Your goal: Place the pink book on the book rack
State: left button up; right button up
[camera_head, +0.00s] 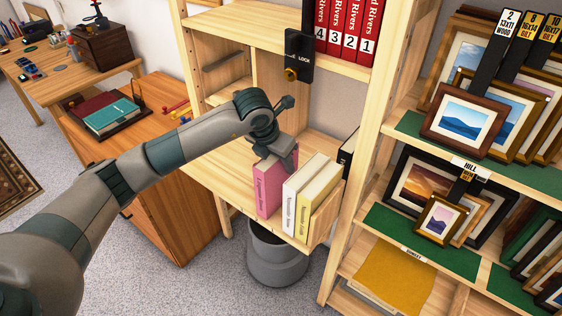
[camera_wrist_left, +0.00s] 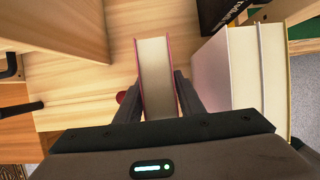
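The pink book (camera_head: 267,188) is upright beside the white book (camera_head: 293,197) and the yellow book (camera_head: 318,194), at the left of the wooden book rack, whose end board (camera_head: 325,215) shows. A narrow gap separates the pink book from the white one. My left gripper (camera_head: 277,158) is at its top edge from above. In the left wrist view, the pink book (camera_wrist_left: 156,75) lies between the two fingers (camera_wrist_left: 158,98), which appear close against both covers. I cannot tell whether its bottom edge touches the wood. My right gripper is out of view.
A black book (camera_head: 348,152) stands behind the yellow one. A lock box (camera_head: 298,56) hangs above. A grey bin (camera_head: 275,256) is below the shelf. Framed prints (camera_head: 464,119) fill the right shelves. A teal book (camera_head: 111,117) lies on the desk at left.

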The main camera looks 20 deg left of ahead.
pick_arm(q)
jog(key=shift+o, duration=0.9)
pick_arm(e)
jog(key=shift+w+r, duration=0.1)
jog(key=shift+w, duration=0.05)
pick_arm(q)
jog(key=shift+r, duration=0.1)
jog(key=b+v, duration=0.2)
jog(key=v, duration=0.9)
jog(key=shift+s+r+b, duration=0.15)
jog(key=shift+r+b, duration=0.15)
jog(key=shift+r, duration=0.2)
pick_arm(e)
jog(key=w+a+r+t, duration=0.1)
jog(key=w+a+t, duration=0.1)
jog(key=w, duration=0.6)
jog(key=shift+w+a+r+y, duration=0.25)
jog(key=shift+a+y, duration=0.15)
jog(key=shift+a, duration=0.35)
